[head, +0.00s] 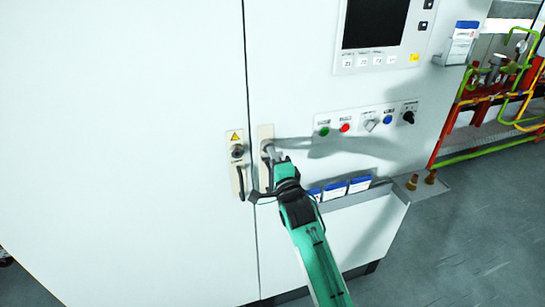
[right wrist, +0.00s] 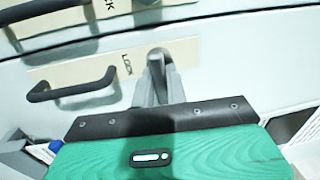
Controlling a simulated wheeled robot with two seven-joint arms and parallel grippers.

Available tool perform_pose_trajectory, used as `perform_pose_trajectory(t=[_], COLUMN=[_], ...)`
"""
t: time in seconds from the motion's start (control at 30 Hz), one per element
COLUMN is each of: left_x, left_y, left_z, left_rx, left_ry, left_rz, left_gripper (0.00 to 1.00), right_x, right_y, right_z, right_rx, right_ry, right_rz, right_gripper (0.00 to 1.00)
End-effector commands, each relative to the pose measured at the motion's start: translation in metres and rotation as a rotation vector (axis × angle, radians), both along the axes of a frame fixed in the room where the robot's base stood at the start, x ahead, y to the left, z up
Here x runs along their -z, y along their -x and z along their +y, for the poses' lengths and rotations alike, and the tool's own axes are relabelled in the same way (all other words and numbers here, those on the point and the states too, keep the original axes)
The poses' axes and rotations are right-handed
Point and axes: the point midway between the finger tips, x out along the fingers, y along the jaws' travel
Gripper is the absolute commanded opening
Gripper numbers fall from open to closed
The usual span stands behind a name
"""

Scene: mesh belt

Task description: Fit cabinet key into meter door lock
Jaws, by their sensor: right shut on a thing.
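The meter door is a white cabinet door (head: 300,90) with a beige lock plate (head: 265,135). In the right wrist view the plate (right wrist: 185,50) is marked LOCK and carries a black handle (right wrist: 75,88). My right gripper (head: 274,156) is at this plate, its fingers (right wrist: 157,80) pointing at the lock area. It is shut on a small grey thing (right wrist: 157,56), likely the cabinet key. The fingers hide most of it and the lock opening, so I cannot tell whether the key is in the lock. My left gripper is not in view.
A second beige plate (head: 235,170) with a round lock and black handle is just left of the door seam. Buttons and a black knob (head: 408,117) sit up right. A ledge with blue-and-white cards (head: 334,190) is right of my arm. Pipes (head: 490,90) stand at far right.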

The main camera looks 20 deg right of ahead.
Motion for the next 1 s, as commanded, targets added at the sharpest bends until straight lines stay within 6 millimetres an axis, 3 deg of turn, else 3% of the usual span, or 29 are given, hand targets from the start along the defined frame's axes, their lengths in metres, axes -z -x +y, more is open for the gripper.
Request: perform_pose_trajectory(t=[1.0], left_x=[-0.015], left_y=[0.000], left_z=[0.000], left_rx=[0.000], left_ry=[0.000], left_rz=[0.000], left_gripper=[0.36], right_x=[0.000], right_y=[0.041], right_z=[-0.001], right_rx=[0.000], right_ry=[0.000], right_rz=[0.002], right_gripper=[0.00])
